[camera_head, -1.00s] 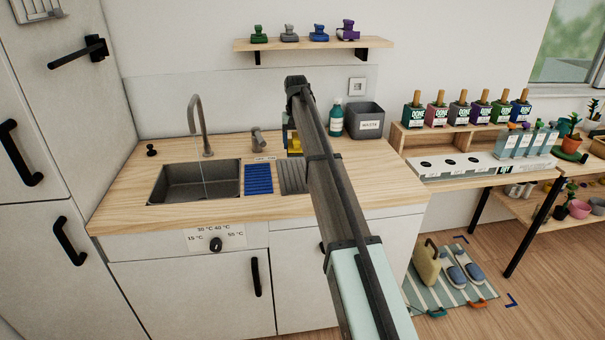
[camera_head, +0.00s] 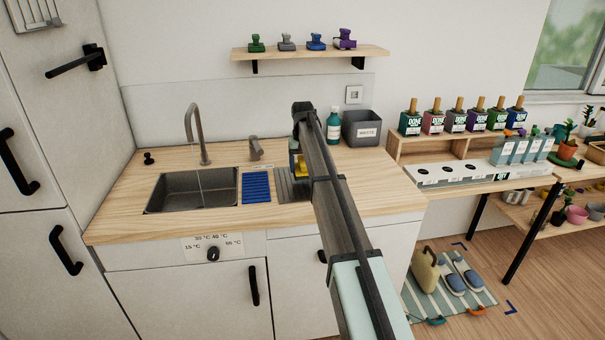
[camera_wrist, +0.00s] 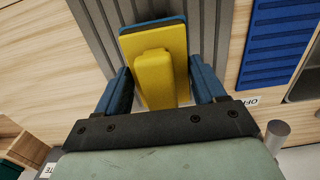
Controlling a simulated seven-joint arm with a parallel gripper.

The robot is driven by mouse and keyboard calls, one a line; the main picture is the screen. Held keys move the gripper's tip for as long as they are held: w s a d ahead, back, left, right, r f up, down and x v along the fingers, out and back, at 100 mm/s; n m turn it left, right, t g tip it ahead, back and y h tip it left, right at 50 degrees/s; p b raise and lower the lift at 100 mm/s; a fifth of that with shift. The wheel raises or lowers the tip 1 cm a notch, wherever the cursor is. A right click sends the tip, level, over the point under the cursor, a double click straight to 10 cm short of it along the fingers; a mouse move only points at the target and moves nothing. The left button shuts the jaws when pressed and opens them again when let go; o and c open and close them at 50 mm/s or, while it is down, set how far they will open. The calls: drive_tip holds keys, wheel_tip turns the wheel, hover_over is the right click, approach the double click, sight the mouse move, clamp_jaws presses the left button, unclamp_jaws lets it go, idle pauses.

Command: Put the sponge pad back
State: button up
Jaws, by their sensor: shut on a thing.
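The sponge pad (camera_wrist: 160,78) is yellow with a raised yellow grip and a blue layer at its far edge. My gripper (camera_wrist: 162,88) is shut on it, with one blue finger on each side. In the head view, the sponge pad (camera_head: 300,166) shows partly beside my arm, over or at the grey ribbed area (camera_head: 285,190) of the counter. The grey ribbed area (camera_wrist: 97,25) lies behind the pad in the wrist view. I cannot tell whether the pad touches it. My gripper (camera_head: 297,160) is mostly hidden by my arm in the head view.
A blue ribbed mat (camera_head: 257,187) lies left of the grey area, beside the sink (camera_head: 190,191). A grey tap-like fitting (camera_head: 255,149) stands behind it. Bare wood (camera_head: 385,185) is free at right.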

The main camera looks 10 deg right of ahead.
sight(302, 172)
drive_tip(key=shift+f, duration=1.6)
drive_tip(key=shift+f, duration=0.15)
drive_tip(key=o, duration=1.1)
wheel_tip(302, 172, up, 12)
drive_tip(key=shift+r, duration=0.15)
